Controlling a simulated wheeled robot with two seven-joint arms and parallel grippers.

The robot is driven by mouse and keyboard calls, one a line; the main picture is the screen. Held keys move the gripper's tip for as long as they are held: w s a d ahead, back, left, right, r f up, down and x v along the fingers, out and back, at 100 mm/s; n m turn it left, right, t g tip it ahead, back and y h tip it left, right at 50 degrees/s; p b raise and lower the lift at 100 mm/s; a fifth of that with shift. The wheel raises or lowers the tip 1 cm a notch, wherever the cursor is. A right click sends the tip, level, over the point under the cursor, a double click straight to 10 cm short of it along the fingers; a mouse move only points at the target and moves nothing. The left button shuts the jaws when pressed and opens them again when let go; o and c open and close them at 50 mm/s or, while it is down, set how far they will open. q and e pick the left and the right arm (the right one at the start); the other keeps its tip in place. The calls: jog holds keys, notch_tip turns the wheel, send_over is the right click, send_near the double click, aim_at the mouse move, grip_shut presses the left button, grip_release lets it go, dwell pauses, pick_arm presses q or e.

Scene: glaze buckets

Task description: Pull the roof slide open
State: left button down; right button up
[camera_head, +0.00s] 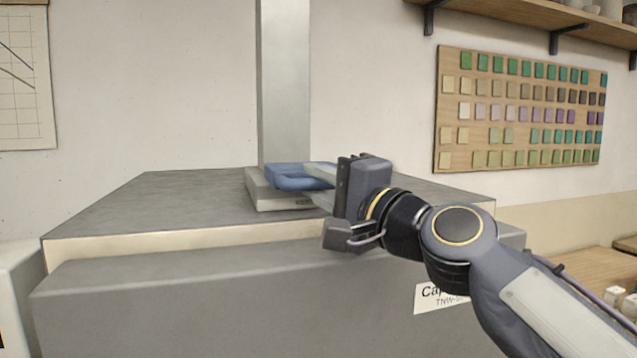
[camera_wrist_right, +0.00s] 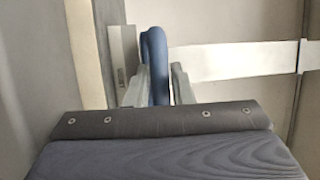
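The roof slide (camera_head: 262,192) is a light grey plate on top of the grey box, at the foot of the upright column. Its blue handle (camera_head: 288,178) stands on it and also shows in the right wrist view (camera_wrist_right: 155,58). My right gripper (camera_head: 322,184) reaches in from the right, with one finger on each side of the handle. In the right wrist view the fingers (camera_wrist_right: 158,88) lie close against the blue bar and look shut on it. The fingers and gripper body hide part of the handle. My left gripper is out of view.
The large grey box (camera_head: 150,205) has a flat top, clear to the left of the slide. A square grey column (camera_head: 284,80) rises behind the slide. A white label (camera_head: 432,298) is on the box front. A board of colour tiles (camera_head: 520,112) and a shelf (camera_head: 530,18) are on the wall.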

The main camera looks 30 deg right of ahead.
jog(key=shift+o, duration=0.2)
jog(key=shift+s+d+f, duration=0.15)
jog(key=shift+s, duration=0.35)
jog(key=b+v, duration=0.1)
jog(key=v, duration=0.5)
jog(key=shift+s+b, duration=0.35)
jog(key=shift+b, duration=0.05)
